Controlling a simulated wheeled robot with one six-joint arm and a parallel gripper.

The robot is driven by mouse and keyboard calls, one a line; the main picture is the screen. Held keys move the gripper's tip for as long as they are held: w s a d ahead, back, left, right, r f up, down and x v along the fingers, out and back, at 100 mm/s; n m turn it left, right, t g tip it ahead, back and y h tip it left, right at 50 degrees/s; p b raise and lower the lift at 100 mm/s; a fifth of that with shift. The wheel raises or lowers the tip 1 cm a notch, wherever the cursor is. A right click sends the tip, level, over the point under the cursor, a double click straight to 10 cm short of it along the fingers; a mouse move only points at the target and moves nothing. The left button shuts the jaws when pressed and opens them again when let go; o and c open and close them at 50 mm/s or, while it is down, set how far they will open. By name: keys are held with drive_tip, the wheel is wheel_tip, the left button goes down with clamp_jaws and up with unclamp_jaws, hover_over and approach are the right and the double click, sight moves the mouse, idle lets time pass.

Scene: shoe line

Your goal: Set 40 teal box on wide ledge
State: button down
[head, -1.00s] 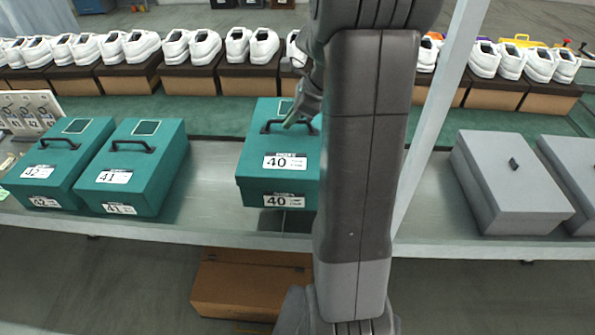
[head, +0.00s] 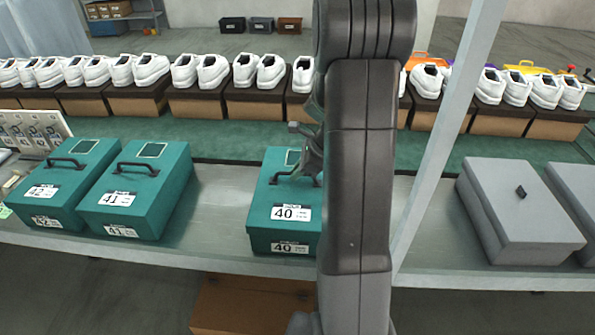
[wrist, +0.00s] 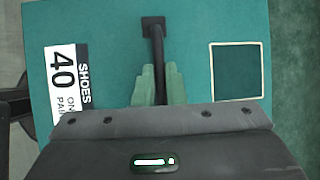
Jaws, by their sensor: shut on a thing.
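The teal box labelled 40 (head: 268,205) is upright over the grey metal ledge (head: 215,215), right of the 41 box. The wrist view shows its lid (wrist: 110,30), white label and black handle (wrist: 158,45). My gripper (wrist: 158,88) is shut on that handle; in the head view my gripper (head: 306,168) is partly hidden behind my arm. The box's right side is also hidden by my arm. Its lower front edge is close to the ledge's front edge; I cannot tell whether its underside touches the ledge.
Teal boxes 41 (head: 135,200) and 42 (head: 65,190) stand to the left. Grey boxes (head: 520,215) stand right of a slanted post (head: 440,150). White shoes on brown boxes line the back. Bare ledge lies on the box's left. A brown box (head: 250,305) is below.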

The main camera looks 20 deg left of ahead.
drive_tip(key=c, duration=1.9)
unclamp_jaws()
drive_tip(key=shift+f, duration=0.1)
drive_tip(key=shift+c, duration=0.2)
drive_tip(key=o, duration=0.4)
drive_tip(key=shift+o, duration=0.2)
drive_tip(key=v, duration=1.2)
